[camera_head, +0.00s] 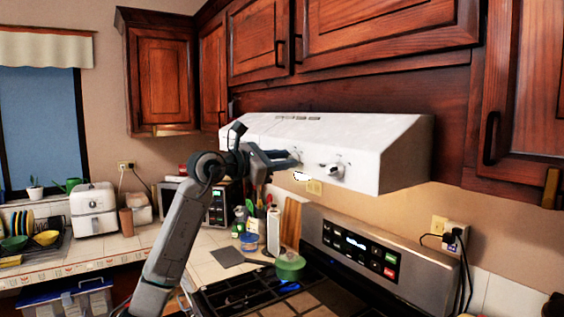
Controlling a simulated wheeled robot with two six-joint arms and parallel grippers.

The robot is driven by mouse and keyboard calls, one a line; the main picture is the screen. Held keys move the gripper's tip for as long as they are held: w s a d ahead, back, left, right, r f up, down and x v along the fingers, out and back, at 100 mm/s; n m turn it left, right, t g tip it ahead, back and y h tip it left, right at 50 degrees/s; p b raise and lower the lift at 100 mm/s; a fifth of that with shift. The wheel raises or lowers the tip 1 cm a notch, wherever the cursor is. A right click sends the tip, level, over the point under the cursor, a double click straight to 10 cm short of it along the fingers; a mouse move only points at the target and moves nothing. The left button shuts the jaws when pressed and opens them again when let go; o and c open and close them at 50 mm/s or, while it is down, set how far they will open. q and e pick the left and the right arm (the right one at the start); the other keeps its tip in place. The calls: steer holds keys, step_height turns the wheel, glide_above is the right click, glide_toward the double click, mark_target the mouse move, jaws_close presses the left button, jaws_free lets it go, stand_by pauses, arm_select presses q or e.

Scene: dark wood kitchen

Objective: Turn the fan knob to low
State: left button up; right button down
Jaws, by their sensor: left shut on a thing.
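The white range hood (395,145) hangs under the dark wood cabinets and carries the knobs on its sloped front. One knob (337,171) shows clear of my gripper at the right, with a second small round part just above it. My left gripper (290,160) reaches up from below left and is at the hood's front, left of that knob. Its fingers are shut on a knob there, which they mostly hide. I cannot read which setting the held knob points to. My right gripper is out of view.
Below the hood are the stove (320,297) with its upright control panel (350,250) and a green pot (289,266). A toaster oven, a white air fryer (93,210) and a dish rack stand left. Free room lies before the hood's right part.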

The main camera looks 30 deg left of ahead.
arm_select(q)
steer(key=m, duration=0.4)
steer(key=shift+d+m, duration=0.1)
steer(key=shift+m, duration=0.3)
stand_by(0.4)
steer(key=o, duration=1)
steer(key=shift+c, duration=0.2)
steer(key=shift+f+b, duration=0.1)
steer(key=shift+b, duration=0.25)
steer(key=b+v, duration=0.6)
steer(key=v, duration=0.4)
steer(key=shift+s, duration=0.4)
